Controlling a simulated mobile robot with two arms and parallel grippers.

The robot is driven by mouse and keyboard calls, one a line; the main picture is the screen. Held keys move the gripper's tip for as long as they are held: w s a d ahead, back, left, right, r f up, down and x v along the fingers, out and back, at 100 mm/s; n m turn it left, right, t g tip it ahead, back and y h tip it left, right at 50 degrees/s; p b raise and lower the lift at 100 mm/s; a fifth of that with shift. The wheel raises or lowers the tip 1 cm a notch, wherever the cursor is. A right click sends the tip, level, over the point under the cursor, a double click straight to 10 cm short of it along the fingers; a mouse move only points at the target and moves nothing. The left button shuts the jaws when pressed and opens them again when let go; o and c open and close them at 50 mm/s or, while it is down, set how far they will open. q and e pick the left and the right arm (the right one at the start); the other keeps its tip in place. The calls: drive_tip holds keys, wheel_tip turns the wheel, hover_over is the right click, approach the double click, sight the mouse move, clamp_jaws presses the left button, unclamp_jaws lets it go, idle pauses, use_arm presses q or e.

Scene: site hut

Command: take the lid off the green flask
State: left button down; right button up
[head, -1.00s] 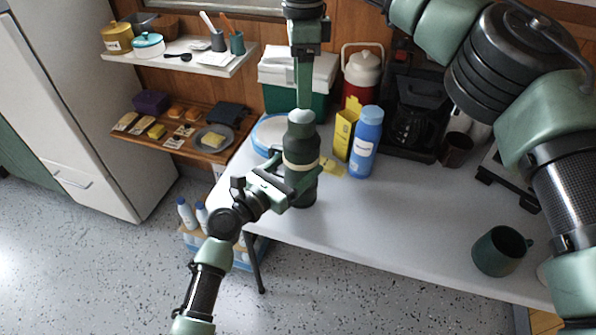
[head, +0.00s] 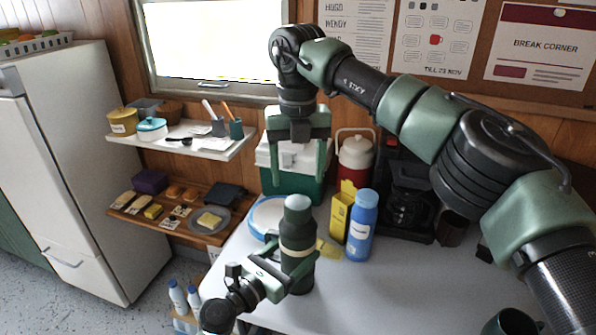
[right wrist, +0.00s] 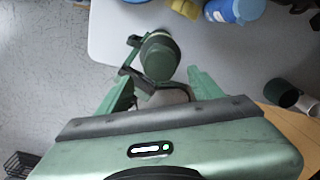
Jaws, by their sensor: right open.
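The green flask (head: 297,262) stands upright near the table's front left, with a pale band around its body. Its rounded lid (head: 298,207) is on top; in the right wrist view the lid (right wrist: 159,58) shows from above. My left gripper (head: 286,272) is shut around the flask's body, partly hiding its lower part. My right gripper (head: 299,178) points down above the lid, open and empty, its two fingers wide apart. In the right wrist view its fingertips (right wrist: 161,74) lie on either side of the lid, with nothing between them touching.
A blue bottle (head: 362,228) and a yellow box (head: 340,217) stand just right of the flask. Behind are a green and white cooler (head: 292,182), a red and white jug (head: 354,160) and a coffee maker (head: 408,205).

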sight(298, 202)
drive_tip(key=m, duration=1.7)
drive_tip(key=shift+m, duration=0.4)
drive_tip(key=shift+f+m, duration=0.3)
drive_tip(key=shift+f, duration=3.7)
